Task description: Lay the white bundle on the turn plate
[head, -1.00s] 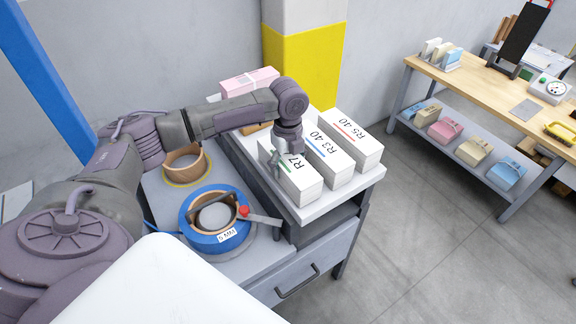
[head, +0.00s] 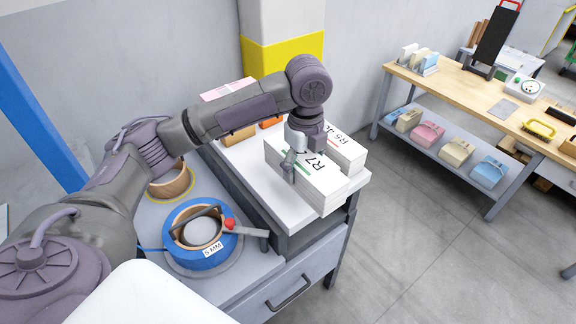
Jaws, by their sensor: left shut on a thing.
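The white bundle marked R7 (head: 329,176), with a green stripe, is in my left gripper (head: 294,165). The gripper is shut on its near left side, and the bundle appears raised above the white top (head: 248,165) of the cabinet. It hides most of the white bundle marked R3-40. The white bundle marked R5-40 (head: 350,156) stands just behind it to the right. I cannot tell which surface is the turn plate. My right gripper is not in view.
A blue strap roll (head: 176,240) with a red-knobbed lever sits at the cabinet's lower left. Pink and orange bundles (head: 272,122) lie behind the arm. A wooden bench (head: 455,90) with a shelf of coloured bundles stands right. The grey floor between is clear.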

